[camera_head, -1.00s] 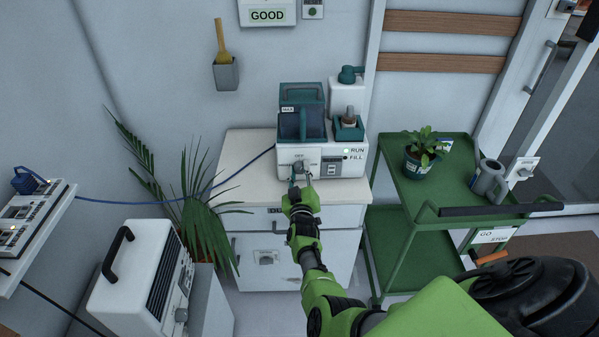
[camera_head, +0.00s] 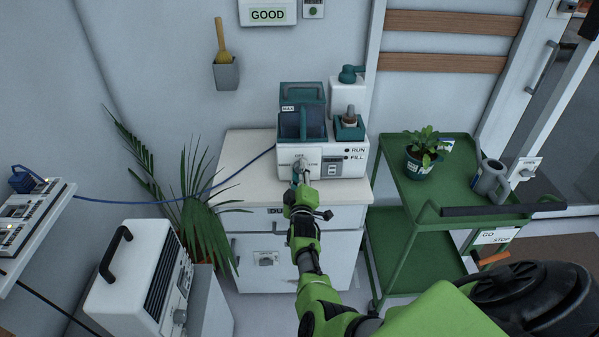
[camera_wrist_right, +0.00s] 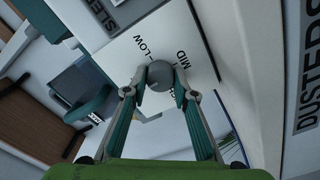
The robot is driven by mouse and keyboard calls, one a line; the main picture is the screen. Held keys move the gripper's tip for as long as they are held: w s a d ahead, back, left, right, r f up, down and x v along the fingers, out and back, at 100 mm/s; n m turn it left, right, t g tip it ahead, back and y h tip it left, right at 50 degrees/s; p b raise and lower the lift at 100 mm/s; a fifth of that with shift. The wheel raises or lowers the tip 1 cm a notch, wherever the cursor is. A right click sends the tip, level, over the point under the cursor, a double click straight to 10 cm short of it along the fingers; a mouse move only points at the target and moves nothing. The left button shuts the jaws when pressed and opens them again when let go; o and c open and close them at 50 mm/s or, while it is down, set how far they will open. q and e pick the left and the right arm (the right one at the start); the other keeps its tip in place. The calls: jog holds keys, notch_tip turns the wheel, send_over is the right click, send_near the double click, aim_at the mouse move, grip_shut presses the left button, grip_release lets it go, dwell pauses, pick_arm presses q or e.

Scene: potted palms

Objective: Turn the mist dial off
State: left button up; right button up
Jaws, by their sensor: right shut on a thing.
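The mist machine (camera_head: 297,168) is a white box with a teal tank, standing on the white cabinet. Its front carries a round grey dial (camera_wrist_right: 160,74), with LOW and MID lettering beside it in the wrist view. My right gripper (camera_head: 300,176) is at the left part of the machine's front. In the wrist view its two fingers (camera_wrist_right: 160,84) are shut on the dial, one on each side. In the head view the gripper mostly hides the dial, and the mark it points at cannot be made out. The RUN lamp (camera_head: 347,150) looks dark. My left gripper is not in view.
A green cart (camera_head: 400,207) with a potted plant (camera_head: 421,165) and a grey watering can (camera_head: 488,180) stands at the right. A palm (camera_head: 196,205) and a white unit with a black handle (camera_head: 135,272) stand at the left. A blue cable (camera_head: 225,184) runs to the machine.

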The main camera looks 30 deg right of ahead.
jog(key=shift+f, duration=0.1)
jog(key=o, duration=1.1)
